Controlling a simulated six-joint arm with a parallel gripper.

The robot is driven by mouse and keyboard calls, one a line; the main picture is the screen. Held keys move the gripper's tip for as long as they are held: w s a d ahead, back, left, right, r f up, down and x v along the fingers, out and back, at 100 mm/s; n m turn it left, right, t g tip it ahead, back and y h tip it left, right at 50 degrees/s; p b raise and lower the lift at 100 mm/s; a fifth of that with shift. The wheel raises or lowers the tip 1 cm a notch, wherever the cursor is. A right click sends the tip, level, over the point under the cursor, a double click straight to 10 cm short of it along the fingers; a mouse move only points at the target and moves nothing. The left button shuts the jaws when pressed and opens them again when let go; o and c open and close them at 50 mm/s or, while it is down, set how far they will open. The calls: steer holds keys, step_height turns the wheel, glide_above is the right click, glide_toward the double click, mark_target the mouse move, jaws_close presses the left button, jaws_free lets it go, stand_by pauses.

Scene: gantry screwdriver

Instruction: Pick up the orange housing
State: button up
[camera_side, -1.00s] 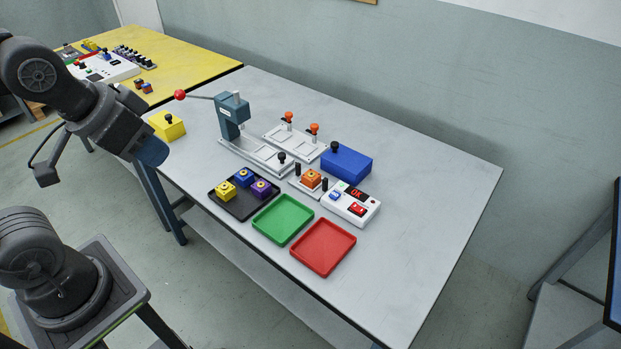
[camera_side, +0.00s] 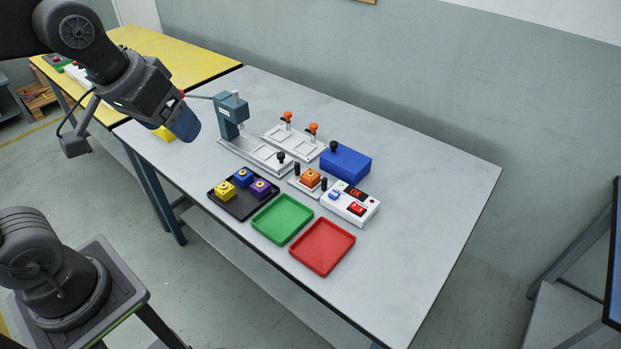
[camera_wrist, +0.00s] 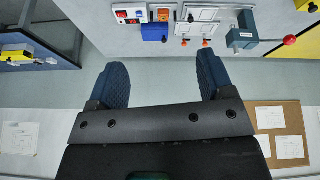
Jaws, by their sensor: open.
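The orange housing (camera_side: 310,177) sits on a small light fixture (camera_side: 298,187) between two black posts, near the middle of the grey table. In the wrist view the orange housing (camera_wrist: 164,14) shows small at the top edge. My gripper (camera_side: 187,124) is at the upper left in the side view, over the table's left end and well apart from the housing. In the wrist view my gripper (camera_wrist: 160,85) has its two blue pads wide apart with nothing between them.
A control box (camera_side: 350,204) reading OK and a blue box (camera_side: 346,164) flank the fixture. A teal press (camera_side: 231,116) with a red-knobbed lever stands left. A black tray (camera_side: 233,208) holds yellow, blue and purple housings. Green (camera_side: 283,219) and red (camera_side: 322,247) trays lie in front.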

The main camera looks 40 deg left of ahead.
steer(key=w+n+g, duration=0.2)
steer(key=w+n, duration=0.3)
steer(key=w, duration=0.9)
steer(key=n+g, duration=0.3)
steer(key=n, duration=0.8)
glide_above(311, 174)
step_height(311, 174, down, 30)
steer(key=shift+r, duration=0.15)
steer(key=shift+a+f, duration=0.1)
steer(key=shift+f, duration=3.05)
steer(key=c, duration=1)
steer(key=shift+r, duration=0.1)
steer(key=shift+c, duration=0.8)
